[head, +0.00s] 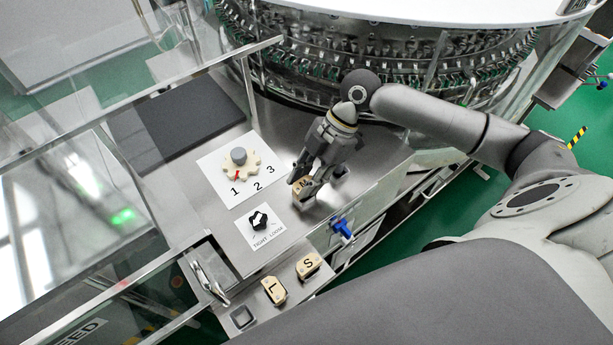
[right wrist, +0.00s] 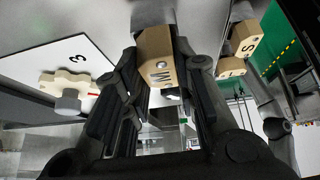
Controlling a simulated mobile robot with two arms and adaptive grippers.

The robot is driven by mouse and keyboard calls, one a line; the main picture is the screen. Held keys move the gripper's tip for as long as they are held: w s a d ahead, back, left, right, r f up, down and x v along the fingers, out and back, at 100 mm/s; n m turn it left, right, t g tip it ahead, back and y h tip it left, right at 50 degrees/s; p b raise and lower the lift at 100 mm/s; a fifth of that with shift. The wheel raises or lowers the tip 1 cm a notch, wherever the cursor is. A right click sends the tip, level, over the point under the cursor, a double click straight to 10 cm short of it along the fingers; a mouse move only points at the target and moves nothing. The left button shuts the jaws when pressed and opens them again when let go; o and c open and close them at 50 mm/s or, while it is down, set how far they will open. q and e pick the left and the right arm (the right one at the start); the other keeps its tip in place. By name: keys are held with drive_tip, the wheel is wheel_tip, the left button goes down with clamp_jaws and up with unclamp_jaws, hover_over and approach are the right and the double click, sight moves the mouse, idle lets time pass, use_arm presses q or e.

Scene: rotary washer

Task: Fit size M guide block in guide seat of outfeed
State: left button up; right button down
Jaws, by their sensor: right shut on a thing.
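The tan size M guide block (right wrist: 157,49) is between the fingers of my right gripper (right wrist: 162,100) in the right wrist view, its M label facing the camera. In the head view my right gripper (head: 307,188) points down at the steel deck, shut on the block (head: 301,185), which the fingers partly cover. A grey metal part (right wrist: 152,12) lies just beyond the block in the wrist view; I cannot tell whether they touch. The guide seat is not clearly visible near the gripper. My left gripper is not in view.
Size L (head: 273,290) and size S (head: 308,265) blocks stand at the front, beside an empty square holder (head: 242,317). A numbered dial (head: 240,160), a tight/loose knob (head: 259,218) and a blue handle (head: 342,228) are close by. Clear panels flank the left; the rotary washer (head: 400,60) stands behind.

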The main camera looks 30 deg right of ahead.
drive_tip(key=c, duration=1.1)
unclamp_jaws()
drive_tip(key=v, duration=1.2)
